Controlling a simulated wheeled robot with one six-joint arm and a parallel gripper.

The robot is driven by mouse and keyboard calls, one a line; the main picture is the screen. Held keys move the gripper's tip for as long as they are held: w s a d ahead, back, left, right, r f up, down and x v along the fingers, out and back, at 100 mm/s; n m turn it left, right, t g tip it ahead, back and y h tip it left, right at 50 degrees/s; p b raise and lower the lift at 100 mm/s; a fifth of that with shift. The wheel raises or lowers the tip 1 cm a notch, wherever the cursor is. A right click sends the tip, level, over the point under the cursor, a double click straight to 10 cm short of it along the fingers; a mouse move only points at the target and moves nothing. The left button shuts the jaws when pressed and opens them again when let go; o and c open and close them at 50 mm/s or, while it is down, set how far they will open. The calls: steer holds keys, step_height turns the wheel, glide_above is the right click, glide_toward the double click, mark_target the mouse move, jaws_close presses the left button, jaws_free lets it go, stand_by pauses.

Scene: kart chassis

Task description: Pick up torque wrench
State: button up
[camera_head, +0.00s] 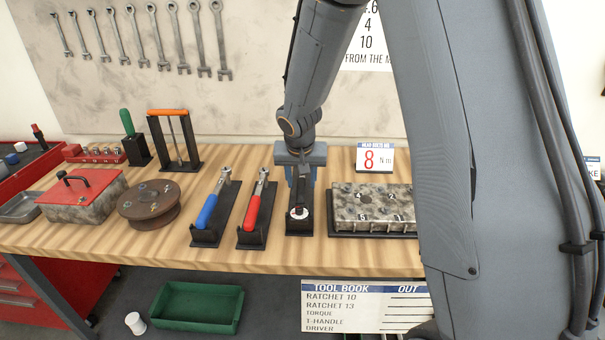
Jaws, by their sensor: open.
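The torque wrench (300,195) appears to be the dark tool with a round white end, lying in a black holder (304,228) on the wooden bench. Its far part is hidden beneath my gripper. My gripper (301,179) points down over the far part of this tool, with its fingers open to either side. I cannot tell whether the fingers touch the tool or how high they are above the holder.
A red-handled ratchet (251,213) and a blue-handled ratchet (207,211) lie in black holders to the left. A numbered metal block (370,205) stands close on the right. A card reading 8 Nm (375,159) stands behind it. The bench front (150,253) is clear.

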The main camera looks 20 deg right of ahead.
steer(key=shift+x, duration=1.6)
jaws_close()
